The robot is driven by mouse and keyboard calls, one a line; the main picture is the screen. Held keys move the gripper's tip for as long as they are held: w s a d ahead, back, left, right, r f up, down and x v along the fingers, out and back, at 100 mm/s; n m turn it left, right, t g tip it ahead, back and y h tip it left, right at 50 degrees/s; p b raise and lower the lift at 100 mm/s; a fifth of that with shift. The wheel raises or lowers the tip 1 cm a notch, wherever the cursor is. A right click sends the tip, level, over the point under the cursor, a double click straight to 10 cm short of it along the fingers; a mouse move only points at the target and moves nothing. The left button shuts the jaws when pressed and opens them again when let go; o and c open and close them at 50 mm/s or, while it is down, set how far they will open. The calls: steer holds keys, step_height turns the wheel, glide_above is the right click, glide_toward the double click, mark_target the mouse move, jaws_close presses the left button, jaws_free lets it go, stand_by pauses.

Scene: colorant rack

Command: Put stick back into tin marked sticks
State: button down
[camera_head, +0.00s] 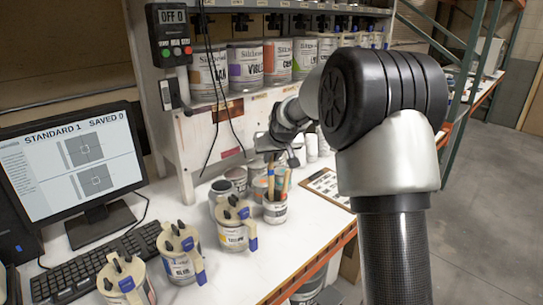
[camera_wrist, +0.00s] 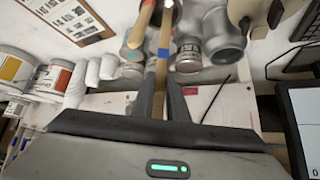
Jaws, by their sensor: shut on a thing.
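A small white tin (camera_head: 275,212) stands on the bench in the head view, with several upright wooden sticks at its mouth. I cannot read its marking. My gripper (camera_head: 284,158) is just above and behind these sticks. In the wrist view my gripper (camera_wrist: 163,98) is shut on a wooden stick (camera_wrist: 164,68) with a blue band. Another wooden stick (camera_wrist: 141,24) shows beside it. I cannot tell whether the held stick's lower end is inside the tin or above it.
Several lidded cans with blue handles, such as one can (camera_head: 235,228), stand left of the tin. A clipboard (camera_head: 328,187) lies to its right. A monitor (camera_head: 75,165) and keyboard (camera_head: 105,262) are at left. Paint cans (camera_head: 245,66) line the shelf above.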

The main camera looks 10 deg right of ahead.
mark_target(271, 172)
steer(key=shift+f+b, duration=1.9)
steer(key=shift+f, duration=0.8)
steer(key=c, duration=1.7)
jaws_free()
steer(key=shift+o, duration=0.2)
steer(key=shift+r, duration=0.1)
steer(key=v, duration=1.7)
steer(key=shift+s+r, duration=0.1)
